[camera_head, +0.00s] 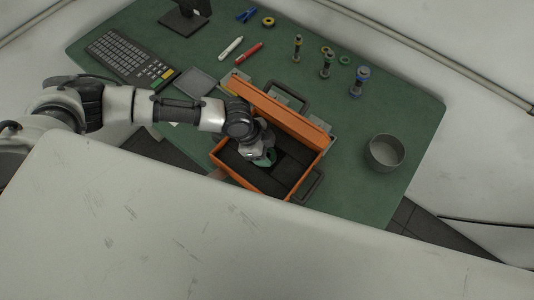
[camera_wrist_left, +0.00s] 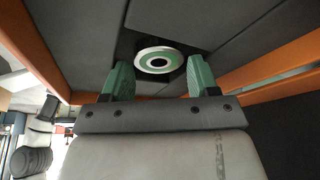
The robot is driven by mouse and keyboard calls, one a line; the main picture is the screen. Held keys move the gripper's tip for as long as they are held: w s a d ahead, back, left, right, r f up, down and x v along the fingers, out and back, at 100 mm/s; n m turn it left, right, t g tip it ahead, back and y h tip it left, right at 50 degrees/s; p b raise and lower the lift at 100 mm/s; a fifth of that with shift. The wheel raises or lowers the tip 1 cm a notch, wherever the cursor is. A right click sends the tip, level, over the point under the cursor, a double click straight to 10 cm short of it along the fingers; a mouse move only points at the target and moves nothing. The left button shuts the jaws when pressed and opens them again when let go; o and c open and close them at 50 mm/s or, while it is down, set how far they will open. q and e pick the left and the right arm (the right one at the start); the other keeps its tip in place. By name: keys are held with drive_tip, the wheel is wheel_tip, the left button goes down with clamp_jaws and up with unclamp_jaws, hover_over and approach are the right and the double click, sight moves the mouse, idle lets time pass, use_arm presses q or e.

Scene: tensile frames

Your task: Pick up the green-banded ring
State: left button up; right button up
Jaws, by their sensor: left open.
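The green-banded ring (camera_wrist_left: 140,61) shows in the left wrist view as a pale disc with a green band and a dark centre. It lies in a dark recess of the foam inside the orange case (camera_head: 233,175). My left gripper (camera_wrist_left: 160,66) is open, with one green finger on each side of the ring. Whether the fingers touch it, I cannot tell. In the head view my left gripper (camera_head: 265,160) reaches down into the case, and its wrist hides the ring. My right gripper is not in view.
The case's raised orange lid (camera_head: 280,110) stands behind the gripper. A grey bowl (camera_head: 385,152) stands at the right. A keyboard (camera_head: 130,57), a red marker (camera_head: 248,54), a white marker (camera_head: 231,47) and several small spindles and rings lie farther back on the green mat (camera_head: 410,105).

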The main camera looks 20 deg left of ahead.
sight(269, 150)
use_arm(q)
drive_tip(key=shift+s+d+f, duration=0.15)
drive_tip(key=shift+s+f, duration=0.05)
drive_tip(key=shift+f, duration=0.3)
drive_tip(key=shift+s+f, duration=0.25)
drive_tip(key=shift+s, duration=0.1)
drive_tip(key=shift+f, duration=0.1)
drive_tip(key=c, duration=0.7)
drive_tip(key=shift+o, duration=0.2)
drive_tip(key=shift+w+r, duration=0.2)
drive_tip(key=shift+r, duration=0.3)
drive_tip(key=shift+c, duration=0.3)
drive_tip(key=r, duration=0.1)
drive_tip(key=d+r, duration=0.1)
drive_tip(key=r, duration=0.1)
drive_tip(key=shift+r+b, duration=0.3)
drive_tip(key=shift+b, duration=0.05)
drive_tip(key=s+d+r, duration=0.7)
drive_tip(key=s, duration=0.1)
drive_tip(key=shift+b, duration=0.35)
